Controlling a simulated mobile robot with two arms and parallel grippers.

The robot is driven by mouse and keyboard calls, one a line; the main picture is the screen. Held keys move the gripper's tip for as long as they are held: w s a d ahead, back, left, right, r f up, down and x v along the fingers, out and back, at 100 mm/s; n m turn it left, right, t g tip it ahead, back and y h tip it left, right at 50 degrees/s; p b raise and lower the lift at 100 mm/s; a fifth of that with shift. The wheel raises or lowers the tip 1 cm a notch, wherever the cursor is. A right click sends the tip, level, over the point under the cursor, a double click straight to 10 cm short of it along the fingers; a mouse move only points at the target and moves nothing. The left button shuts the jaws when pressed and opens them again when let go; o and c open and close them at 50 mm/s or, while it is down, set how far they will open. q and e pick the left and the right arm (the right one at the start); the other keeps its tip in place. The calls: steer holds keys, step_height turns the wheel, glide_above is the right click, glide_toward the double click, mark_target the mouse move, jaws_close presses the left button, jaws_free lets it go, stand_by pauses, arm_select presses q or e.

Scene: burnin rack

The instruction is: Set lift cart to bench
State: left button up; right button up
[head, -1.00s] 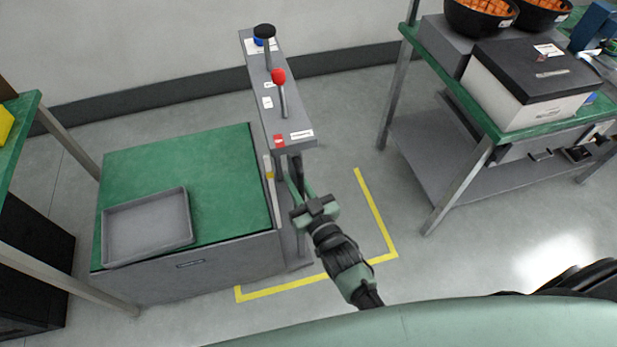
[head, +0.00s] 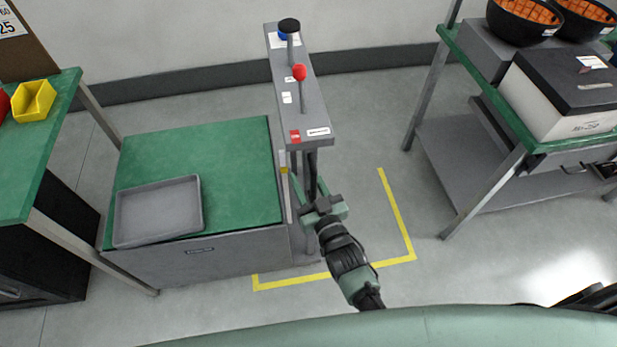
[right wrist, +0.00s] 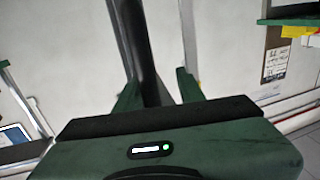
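The lift cart has a green top (head: 235,165) with a grey tray (head: 158,210) on its near left part. At its right side stands a grey control column (head: 308,105) with a red-knobbed lever (head: 300,75) and a black-knobbed lever (head: 289,27). My right gripper (head: 307,187) is low beside the column, under the panel's near end. In the right wrist view its fingers (right wrist: 157,88) are apart, with a dark upright bar (right wrist: 137,45) showing between them. A gap shows beside the right finger; contact with the bar cannot be told. My left gripper is out of view.
A green-topped bench (head: 45,150) with a yellow bin (head: 34,101) stands at the left, close to the cart. Another bench (head: 530,146) at the right carries a white box (head: 555,100) and black bowls. Yellow tape (head: 398,225) marks clear floor between column and right bench.

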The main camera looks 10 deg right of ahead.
steer(key=shift+d, duration=0.1)
steer(key=b+v, duration=0.1)
steer(key=v, duration=0.6)
steer(key=shift+s, duration=0.35)
